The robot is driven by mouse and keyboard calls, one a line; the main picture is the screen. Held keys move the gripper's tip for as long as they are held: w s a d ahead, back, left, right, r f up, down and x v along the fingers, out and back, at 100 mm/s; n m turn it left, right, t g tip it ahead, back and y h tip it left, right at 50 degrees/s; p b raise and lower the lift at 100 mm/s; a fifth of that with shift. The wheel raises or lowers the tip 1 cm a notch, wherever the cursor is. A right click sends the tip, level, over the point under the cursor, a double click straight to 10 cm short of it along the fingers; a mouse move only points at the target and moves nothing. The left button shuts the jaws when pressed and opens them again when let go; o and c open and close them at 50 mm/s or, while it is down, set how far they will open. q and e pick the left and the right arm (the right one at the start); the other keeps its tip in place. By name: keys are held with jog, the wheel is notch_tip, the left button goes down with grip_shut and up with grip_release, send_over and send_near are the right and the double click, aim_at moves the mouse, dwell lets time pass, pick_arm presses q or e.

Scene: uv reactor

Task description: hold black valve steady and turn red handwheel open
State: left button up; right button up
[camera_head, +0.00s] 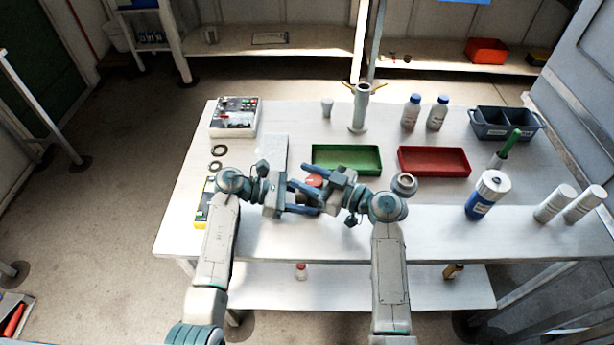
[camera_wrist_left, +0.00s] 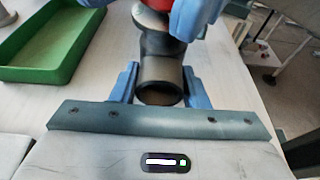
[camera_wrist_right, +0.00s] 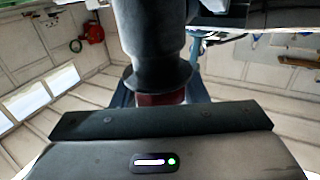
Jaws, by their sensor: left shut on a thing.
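The black valve (camera_wrist_left: 160,75) stands upright-looking between the blue fingers of my left gripper (camera_head: 303,205), which is shut on its body above the table. The valve's red handwheel (camera_head: 314,180) shows at its top in the head view. It is partly covered by my right gripper (camera_head: 313,178), whose fingers are spread to either side of it. In the right wrist view the red handwheel (camera_wrist_right: 160,98) lies between the fingers, below the valve's dark flange (camera_wrist_right: 158,77). Contact between the right fingers and the wheel cannot be told.
A green tray (camera_head: 347,174) and a red tray (camera_head: 470,176) lie just behind and to the right. A metal round part (camera_head: 404,184) sits close to my right wrist. A blue-labelled bottle (camera_head: 486,195) stands further right. A control box (camera_head: 234,118) is at back left.

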aim_at(307, 178)
jog(key=c, duration=0.5)
jog(key=shift+s+n+g+y, duration=0.1)
jog(key=shift+n+g+y, duration=0.4)
jog(key=shift+n+g, duration=0.5)
jog(key=o, duration=1)
notch_tip(307, 178, up, 10)
